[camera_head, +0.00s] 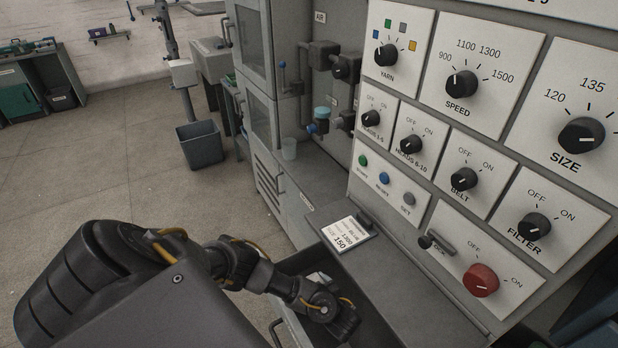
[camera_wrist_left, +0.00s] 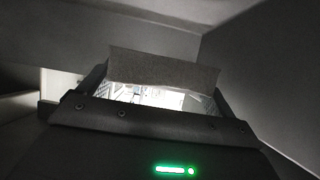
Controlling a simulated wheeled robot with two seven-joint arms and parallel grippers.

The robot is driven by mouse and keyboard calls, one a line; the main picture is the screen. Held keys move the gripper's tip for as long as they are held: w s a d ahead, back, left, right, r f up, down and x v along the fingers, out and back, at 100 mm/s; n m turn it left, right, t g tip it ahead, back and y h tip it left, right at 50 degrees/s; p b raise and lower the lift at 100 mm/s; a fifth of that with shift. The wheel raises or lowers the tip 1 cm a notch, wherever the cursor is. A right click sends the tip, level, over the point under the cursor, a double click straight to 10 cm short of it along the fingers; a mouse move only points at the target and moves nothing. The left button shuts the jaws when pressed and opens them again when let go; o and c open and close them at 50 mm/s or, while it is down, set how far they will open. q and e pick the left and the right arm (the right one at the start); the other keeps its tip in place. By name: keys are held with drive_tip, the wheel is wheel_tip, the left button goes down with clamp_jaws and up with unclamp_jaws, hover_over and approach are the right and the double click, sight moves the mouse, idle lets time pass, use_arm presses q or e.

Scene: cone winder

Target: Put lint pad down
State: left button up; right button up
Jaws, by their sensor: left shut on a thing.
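The lint pad (camera_wrist_left: 165,68) is a flat grey piece seen in the left wrist view, just beyond my gripper's fingers. My left gripper (camera_wrist_left: 157,85) is shut on it, with a finger at each side of the pad. In the head view my left arm comes in from the left and its wrist (camera_head: 335,312) reaches down into a dark open drawer (camera_head: 378,302) below the control panel. The pad and the fingertips are hidden there. In the wrist view, dark grey walls surround the gripper. Whether the pad touches the drawer's bottom cannot be told. My right gripper is not in view.
The control panel (camera_head: 460,125) with several knobs and a red switch (camera_head: 481,280) rises at the right. An order card (camera_head: 347,236) lies on the grey ledge above the drawer. A cabinet (camera_head: 262,110) stands behind. A bin (camera_head: 200,144) and open floor are at the left.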

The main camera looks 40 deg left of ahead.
use_arm(q)
wheel_tip(320, 180, down, 4)
drive_tip(key=b, duration=0.3)
drive_tip(key=shift+f, duration=0.15)
drive_tip(key=shift+f+b, duration=0.5)
drive_tip(key=shift+b, duration=0.15)
drive_tip(key=o, duration=0.7)
drive_tip(key=shift+r, duration=0.15)
